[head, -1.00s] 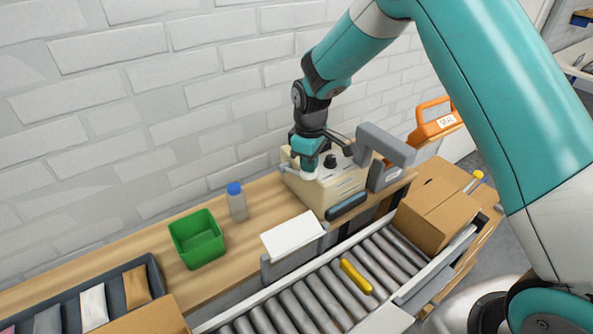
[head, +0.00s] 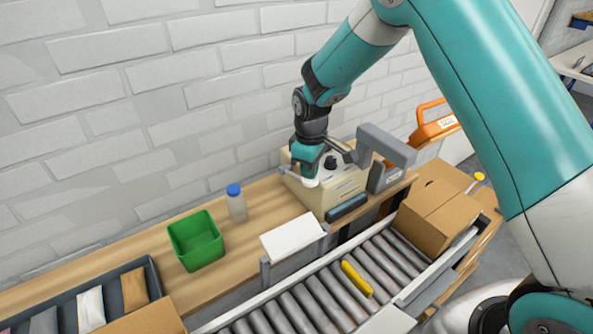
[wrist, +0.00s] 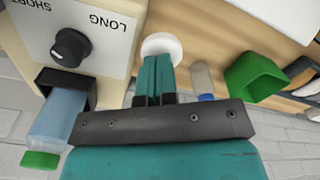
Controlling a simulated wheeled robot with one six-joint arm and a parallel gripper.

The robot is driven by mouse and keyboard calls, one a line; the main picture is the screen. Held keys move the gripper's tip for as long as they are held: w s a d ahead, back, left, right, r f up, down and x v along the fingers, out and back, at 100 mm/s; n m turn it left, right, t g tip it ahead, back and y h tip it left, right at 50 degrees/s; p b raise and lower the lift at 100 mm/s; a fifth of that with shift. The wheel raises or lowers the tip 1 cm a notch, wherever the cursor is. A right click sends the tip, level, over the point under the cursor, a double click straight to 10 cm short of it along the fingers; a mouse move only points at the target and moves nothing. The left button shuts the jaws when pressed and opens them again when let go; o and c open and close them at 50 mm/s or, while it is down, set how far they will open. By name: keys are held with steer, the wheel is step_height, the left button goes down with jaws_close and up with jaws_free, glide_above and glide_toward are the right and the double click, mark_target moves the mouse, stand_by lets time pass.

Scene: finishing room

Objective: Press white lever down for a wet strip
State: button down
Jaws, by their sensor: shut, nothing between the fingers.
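The cream tape machine (head: 345,187) stands on the wooden bench against the wall. In the wrist view its front panel (wrist: 110,22) has a black knob (wrist: 71,46) between the words SHORT and LONG. The white lever's round end (wrist: 162,46) is right at my fingertips in the wrist view; in the head view the white end (head: 311,183) shows just below them. My gripper (wrist: 155,65) is shut and empty, its fingers pointing at the lever end and seeming to touch it. The rest of the lever is mostly hidden by my gripper.
A blue-capped bottle (head: 236,203) and a green bin (head: 196,240) stand left of the machine. A white pad (head: 291,237) sits in front, beside the roller conveyor (head: 318,293). A grey arm-shaped part (head: 388,147) rises at the machine's right. A cardboard box (head: 436,216) is further right.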

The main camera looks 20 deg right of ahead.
mark_target(313, 185)
steer(key=shift+s+f, duration=0.1)
steer(key=shift+f, duration=0.1)
steer(key=shift+s+d+f+b, duration=0.1)
steer(key=shift+s+f+b, duration=0.05)
steer(key=shift+f+b, duration=0.15)
steer(key=shift+f, duration=0.15)
steer(key=shift+s+f+b, duration=0.2)
steer(key=shift+f+b, duration=0.1)
steer(key=shift+f, duration=0.05)
steer(key=shift+s+d+f, duration=0.1)
steer(key=shift+f, duration=0.05)
stand_by(0.5)
steer(key=shift+s+f+b, duration=0.15)
steer(key=shift+f+b, duration=0.15)
steer(key=shift+f, duration=0.2)
steer(key=shift+s+d+f, duration=0.1)
steer(key=shift+s+f, duration=0.05)
steer(key=shift+f, duration=0.2)
stand_by(0.4)
